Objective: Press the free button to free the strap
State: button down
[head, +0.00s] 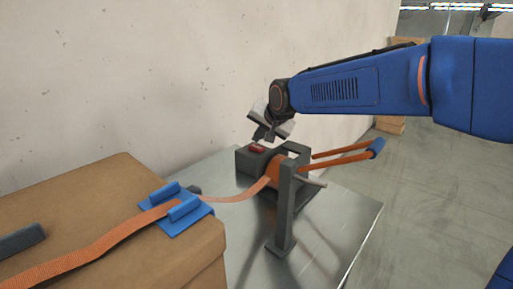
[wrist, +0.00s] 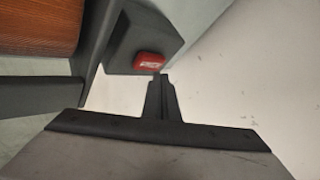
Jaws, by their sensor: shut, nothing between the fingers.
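The free button is a red button (head: 257,149) on a dark grey block (head: 246,159) beside the strap winder. It also shows in the wrist view (wrist: 148,63). My gripper (head: 258,140) is shut and empty, with its tips close to the red button. In the wrist view the closed fingertips (wrist: 159,78) appear just below the button; I cannot tell whether they touch it. The orange strap (head: 235,197) runs from the winder's orange roll (head: 283,169) to a blue corner piece (head: 178,208) and over the cardboard box.
The winder's grey frame (head: 286,210) stands on a metal table (head: 335,228). Orange handle bars with a blue grip (head: 377,148) stick out to the right. The cardboard box (head: 75,195) is at left, with a pale wall (head: 150,70) behind. Open floor lies right.

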aim_at(258, 148)
jog(key=shift+r, duration=2.5)
